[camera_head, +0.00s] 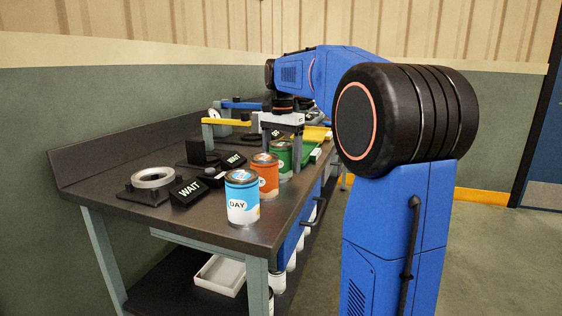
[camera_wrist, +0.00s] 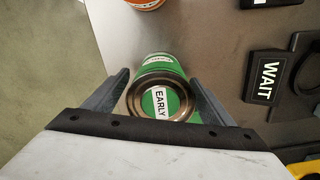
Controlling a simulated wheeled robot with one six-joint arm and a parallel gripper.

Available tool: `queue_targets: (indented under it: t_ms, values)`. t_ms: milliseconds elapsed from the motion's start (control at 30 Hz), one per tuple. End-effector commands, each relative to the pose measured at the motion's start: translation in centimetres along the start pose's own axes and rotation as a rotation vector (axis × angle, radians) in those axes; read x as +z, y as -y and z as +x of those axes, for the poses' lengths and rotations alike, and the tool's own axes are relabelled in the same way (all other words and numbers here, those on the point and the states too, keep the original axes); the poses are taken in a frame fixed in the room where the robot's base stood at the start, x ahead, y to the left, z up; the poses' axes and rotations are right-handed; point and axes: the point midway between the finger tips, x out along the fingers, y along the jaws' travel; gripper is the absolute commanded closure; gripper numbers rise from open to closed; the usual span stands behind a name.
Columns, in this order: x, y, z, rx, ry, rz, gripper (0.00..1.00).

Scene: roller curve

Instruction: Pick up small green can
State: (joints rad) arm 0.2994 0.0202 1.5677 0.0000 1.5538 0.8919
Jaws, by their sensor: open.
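The green can (camera_head: 279,160) stands upright on the dark bench, near its right-hand edge. In the wrist view the green can (camera_wrist: 160,101) shows its round metal-rimmed lid with a white label reading "EARLY". My gripper (camera_head: 283,143) points down over the can. In the wrist view my gripper (camera_wrist: 161,78) is open, with one finger on each side of the can; a gap shows beside each finger.
An orange can (camera_head: 266,180) and a blue and white "DAY" can (camera_head: 241,200) stand in line nearer the bench's front. A yellow tray (camera_head: 318,133) is farther back.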

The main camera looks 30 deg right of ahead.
Motion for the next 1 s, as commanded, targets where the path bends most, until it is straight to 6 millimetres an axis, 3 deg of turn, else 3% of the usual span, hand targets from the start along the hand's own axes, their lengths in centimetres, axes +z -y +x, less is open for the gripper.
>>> queue_targets:
  t_ms: [133,367,567,600,867,1000]
  values:
    - [0.0,0.0,1.0,0.0,0.0,0.0,0.23]
    - [0.0,0.0,1.1,0.0,0.0,0.0,0.23]
    - [0.0,0.0,1.1,0.0,0.0,0.0,0.68]
    - [0.0,0.0,1.1,0.0,0.0,0.0,0.71]
    - [0.0,0.0,0.9,-0.001,-0.001,0.0,0.71]
    - [0.0,0.1,-0.3,-0.002,-0.001,0.0,0.71]
